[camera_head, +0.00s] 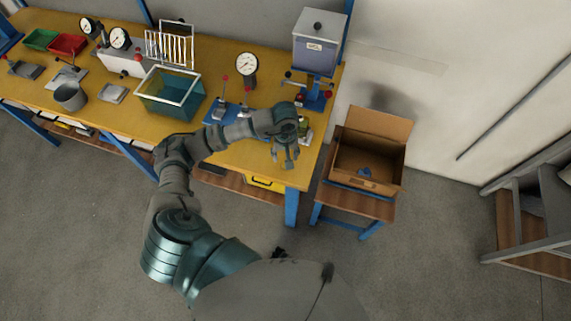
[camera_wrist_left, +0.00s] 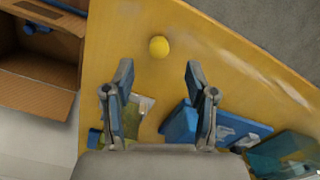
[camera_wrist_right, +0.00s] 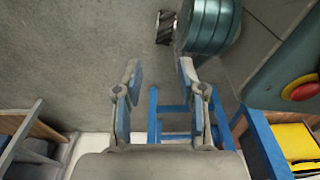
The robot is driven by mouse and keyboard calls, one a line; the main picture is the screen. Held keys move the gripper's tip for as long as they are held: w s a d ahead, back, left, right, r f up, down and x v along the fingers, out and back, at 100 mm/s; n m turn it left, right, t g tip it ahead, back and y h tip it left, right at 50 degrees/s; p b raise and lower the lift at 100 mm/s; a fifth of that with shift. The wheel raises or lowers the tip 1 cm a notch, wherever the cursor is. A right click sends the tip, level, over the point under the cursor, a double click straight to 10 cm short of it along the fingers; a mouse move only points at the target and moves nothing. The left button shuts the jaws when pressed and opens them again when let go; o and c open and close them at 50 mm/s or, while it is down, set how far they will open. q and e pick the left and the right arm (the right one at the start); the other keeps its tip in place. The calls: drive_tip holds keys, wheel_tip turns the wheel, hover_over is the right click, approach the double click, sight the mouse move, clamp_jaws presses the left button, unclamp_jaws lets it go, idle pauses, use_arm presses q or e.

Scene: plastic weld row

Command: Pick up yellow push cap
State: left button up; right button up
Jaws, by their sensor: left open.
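The yellow push cap (camera_wrist_left: 159,47) shows in the left wrist view as a small round piece on the yellow tabletop (camera_wrist_left: 125,28). It lies just beyond my left gripper (camera_wrist_left: 159,75), centred between the spread fingertips and apart from them. In the head view my left gripper (camera_head: 288,162) hangs over the right end of the bench, and I cannot make out the cap there. My right gripper (camera_wrist_right: 157,70) is open and empty in the right wrist view, with grey floor beyond it.
An open cardboard box (camera_head: 368,150) stands on a small stand right of the bench. A press with a grey housing (camera_head: 318,45) and a dial gauge (camera_head: 247,65) stand behind the left gripper.

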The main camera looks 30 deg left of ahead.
use_arm(q)
wheel_tip(320, 180, down, 6)
drive_tip(key=shift+w+r, duration=0.1)
drive_tip(key=shift+w, duration=0.05)
drive_tip(key=c, duration=0.8)
